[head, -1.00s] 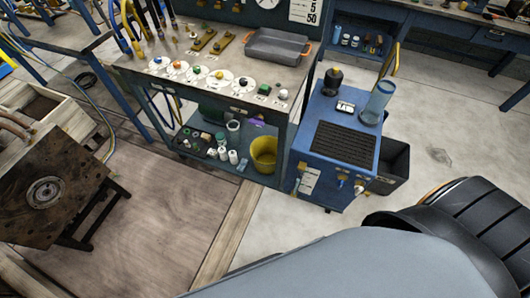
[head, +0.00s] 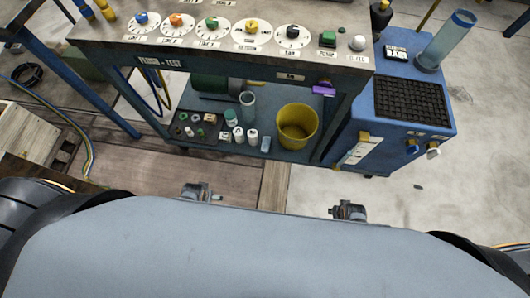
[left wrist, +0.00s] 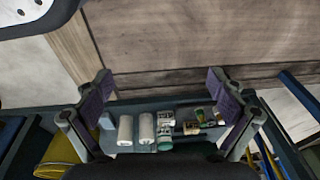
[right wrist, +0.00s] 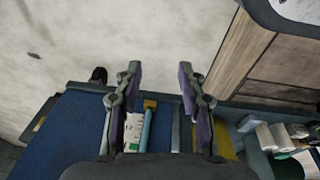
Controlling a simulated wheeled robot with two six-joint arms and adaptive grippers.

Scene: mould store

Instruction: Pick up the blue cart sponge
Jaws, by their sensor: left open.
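A small pale blue block (head: 265,144), which looks like the blue cart sponge, stands on the cart's lower shelf (head: 290,153), between white bottles and a yellow bucket. In the left wrist view it seems to show as a blue-grey piece (left wrist: 106,121) beside the left finger, partly hidden. My left gripper (head: 200,192) is in front of the shelf, apart from the block. In the left wrist view its fingers (left wrist: 159,80) are wide apart with nothing held. My right gripper (head: 348,211) is in front of the blue cabinet; its fingers (right wrist: 160,70) are apart and empty.
The yellow bucket (head: 298,128) stands right of the block, and white bottles (head: 245,135) stand left. The cart's top (head: 180,45) overhangs the shelf. A purple piece (head: 323,90) is at its front edge. The blue cabinet (head: 395,130) stands at the right. Floor in front is clear.

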